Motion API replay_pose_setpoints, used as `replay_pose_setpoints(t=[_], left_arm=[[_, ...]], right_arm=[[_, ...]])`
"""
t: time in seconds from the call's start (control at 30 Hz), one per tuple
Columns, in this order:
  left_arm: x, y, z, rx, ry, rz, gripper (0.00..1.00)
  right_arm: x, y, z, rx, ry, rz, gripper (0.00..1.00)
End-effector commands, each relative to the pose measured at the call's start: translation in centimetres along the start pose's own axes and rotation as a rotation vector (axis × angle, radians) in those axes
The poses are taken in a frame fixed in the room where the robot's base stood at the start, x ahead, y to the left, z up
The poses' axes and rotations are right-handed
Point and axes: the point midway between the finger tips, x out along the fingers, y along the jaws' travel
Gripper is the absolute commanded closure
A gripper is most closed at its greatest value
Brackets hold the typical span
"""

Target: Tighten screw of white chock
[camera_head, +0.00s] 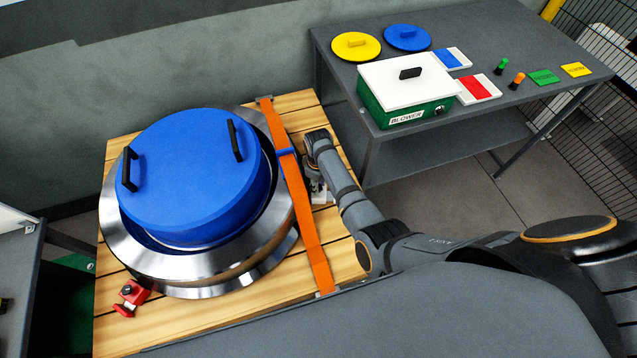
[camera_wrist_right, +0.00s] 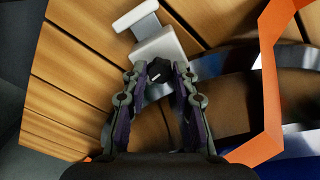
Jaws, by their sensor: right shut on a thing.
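The white chock (camera_wrist_right: 158,43) lies on the wooden planks in the right wrist view, with a black screw knob (camera_wrist_right: 160,68) on its near end. My right gripper (camera_wrist_right: 161,72) has its two fingers on either side of the knob and is shut on it. In the head view, my right arm reaches to the right side of the wheel (camera_head: 212,276) and hides most of the white chock (camera_head: 321,196). My left gripper is not in view.
An orange strap (camera_head: 304,222) runs beside the wheel, close to my right gripper. A blue cover (camera_head: 195,175) with black handles sits on the wheel. A red chock (camera_head: 131,294) is at the lower left.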

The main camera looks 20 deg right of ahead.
Motion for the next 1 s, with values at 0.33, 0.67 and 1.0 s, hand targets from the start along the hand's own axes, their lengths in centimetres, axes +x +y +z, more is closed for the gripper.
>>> replay_pose_setpoints(t=[0.33,0.67,1.0], left_arm=[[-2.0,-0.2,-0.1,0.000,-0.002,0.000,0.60],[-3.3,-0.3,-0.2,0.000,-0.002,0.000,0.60],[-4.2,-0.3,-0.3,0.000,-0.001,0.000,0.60]], right_arm=[[-0.3,-0.1,0.0,0.289,0.001,-0.002,1.00],[-0.2,-0.1,0.0,0.602,0.000,-0.002,1.00],[-0.1,0.0,-0.1,0.926,0.001,-0.001,1.00]])
